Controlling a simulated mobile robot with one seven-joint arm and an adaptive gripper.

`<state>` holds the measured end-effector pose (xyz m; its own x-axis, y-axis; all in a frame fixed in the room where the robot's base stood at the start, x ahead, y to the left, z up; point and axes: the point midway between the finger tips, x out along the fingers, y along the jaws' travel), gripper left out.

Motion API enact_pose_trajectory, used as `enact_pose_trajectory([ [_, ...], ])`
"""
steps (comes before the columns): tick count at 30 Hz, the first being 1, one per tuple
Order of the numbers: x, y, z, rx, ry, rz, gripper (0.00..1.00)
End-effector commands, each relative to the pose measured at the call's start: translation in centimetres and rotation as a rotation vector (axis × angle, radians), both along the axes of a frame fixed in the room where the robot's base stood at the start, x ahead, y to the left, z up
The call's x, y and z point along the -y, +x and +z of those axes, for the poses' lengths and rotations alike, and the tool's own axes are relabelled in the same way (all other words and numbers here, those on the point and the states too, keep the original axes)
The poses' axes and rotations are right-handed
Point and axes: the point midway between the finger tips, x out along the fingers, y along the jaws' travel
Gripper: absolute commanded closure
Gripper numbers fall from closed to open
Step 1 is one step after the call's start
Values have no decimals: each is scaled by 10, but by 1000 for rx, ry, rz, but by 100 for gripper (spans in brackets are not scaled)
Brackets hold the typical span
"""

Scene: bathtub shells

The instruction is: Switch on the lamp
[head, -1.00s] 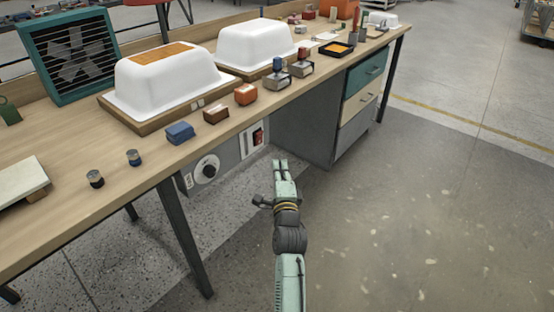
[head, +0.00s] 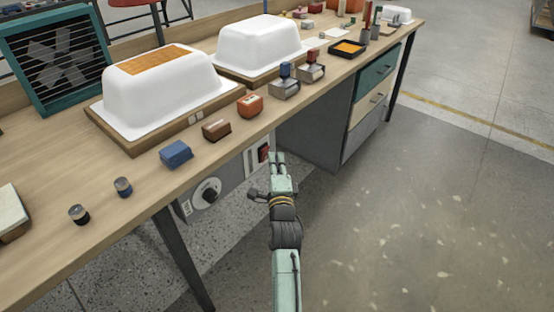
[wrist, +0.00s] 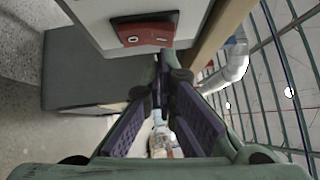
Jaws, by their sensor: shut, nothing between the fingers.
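A red rocker switch (head: 263,152) sits on the grey control panel (head: 231,175) under the table's front edge. In the wrist view the switch (wrist: 145,33) shows large, with a white O and a line mark, set in a dark frame. My gripper (head: 276,155) is shut and empty, its fingertips just right of the switch in the head view. In the wrist view the fingertips (wrist: 168,58) are close beside the switch's lower right end; I cannot tell whether they touch it. No lamp can be made out for certain.
A round dial (head: 207,192) is on the same panel, left of the switch. The wooden tabletop (head: 130,210) overhangs the panel and carries white tub shells (head: 160,92) and stamps. A drawer cabinet (head: 360,115) stands to the right. The floor on the right is free.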

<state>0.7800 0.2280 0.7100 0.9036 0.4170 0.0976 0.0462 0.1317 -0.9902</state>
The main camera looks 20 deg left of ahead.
Motion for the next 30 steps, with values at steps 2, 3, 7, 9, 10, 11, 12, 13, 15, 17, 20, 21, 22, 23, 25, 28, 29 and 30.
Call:
enact_pose_trajectory([
  [2, 0, -1, 1, 0, -1, 0, 100],
  [3, 0, -1, 1, 0, -1, 0, 100],
  [7, 0, -2, 1, 0, -1, -1, 100],
  [9, 0, -2, 1, 0, -1, -1, 100],
  [10, 0, -2, 1, 0, -1, -1, 100],
  [11, 0, -2, 1, 0, -1, -1, 100],
  [12, 0, -2, 1, 0, -1, -1, 100],
  [13, 0, -2, 1, 0, -1, -1, 100],
  [15, 0, -2, 1, 0, -1, -1, 100],
  [17, 0, -1, 2, -2, -5, -1, 100],
  [20, -2, 0, 7, -9, -25, -1, 100],
  [21, -3, 0, 9, -13, -38, -1, 100],
  [22, -4, 0, 10, -17, -49, 0, 100],
  [23, -6, 1, 12, -21, -61, 0, 100],
  [25, -6, 1, 6, -30, -81, -1, 100],
  [28, -6, 1, 4, -28, -78, -1, 100],
  [29, -6, 1, 4, -28, -78, -1, 100],
  [30, -6, 1, 4, -28, -78, -1, 100],
])
